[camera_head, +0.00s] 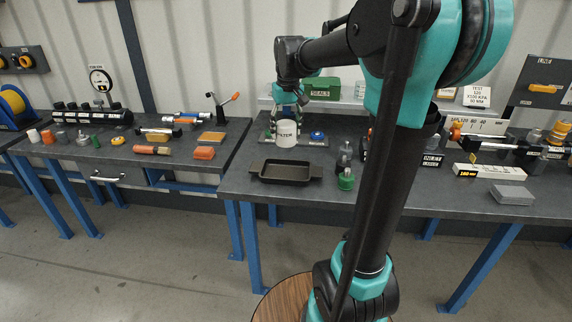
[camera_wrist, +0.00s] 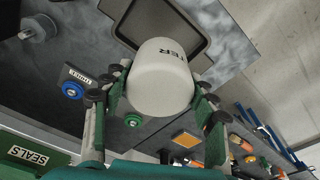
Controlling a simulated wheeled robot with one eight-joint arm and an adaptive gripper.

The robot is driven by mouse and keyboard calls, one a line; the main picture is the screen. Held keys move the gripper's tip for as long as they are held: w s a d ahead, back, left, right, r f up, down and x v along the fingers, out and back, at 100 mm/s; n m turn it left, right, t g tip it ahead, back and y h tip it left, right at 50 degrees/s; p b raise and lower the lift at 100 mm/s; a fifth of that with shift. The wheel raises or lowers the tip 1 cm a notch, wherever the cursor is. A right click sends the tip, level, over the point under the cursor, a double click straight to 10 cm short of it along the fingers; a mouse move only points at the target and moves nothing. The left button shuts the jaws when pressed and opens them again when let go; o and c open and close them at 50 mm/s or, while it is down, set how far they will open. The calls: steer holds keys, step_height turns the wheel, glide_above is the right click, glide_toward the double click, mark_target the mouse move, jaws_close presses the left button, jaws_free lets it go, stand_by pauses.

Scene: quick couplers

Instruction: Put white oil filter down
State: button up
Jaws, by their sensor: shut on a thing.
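The white oil filter (camera_head: 287,134) with dark lettering is upright behind the black tray (camera_head: 285,181) on the right-hand bench. My gripper (camera_head: 287,113) is above it and shut on it. In the wrist view the filter (camera_wrist: 160,80) sits between the two fingers of my gripper (camera_wrist: 160,104), and the tray (camera_wrist: 186,50) shows beyond it. I cannot tell whether the filter's base touches the bench or hangs a little above it.
A blue-capped item (camera_head: 317,135) stands on a plate just right of the filter. A green SEALS box (camera_head: 322,88) is on the shelf behind. Bare bench lies left of the tray.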

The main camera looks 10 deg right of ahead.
step_height(320, 180, down, 13)
steer(key=shift+r, duration=0.2)
stand_by(0.4)
steer(key=o, duration=1.1)
steer(key=shift+f, duration=0.1)
steer(key=shift+o, duration=0.2)
steer(key=r, duration=0.4)
steer(key=s+r, duration=0.1)
steer(key=r, duration=0.7)
steer(key=shift+s+d+r, duration=0.1)
steer(key=shift+s, duration=0.1)
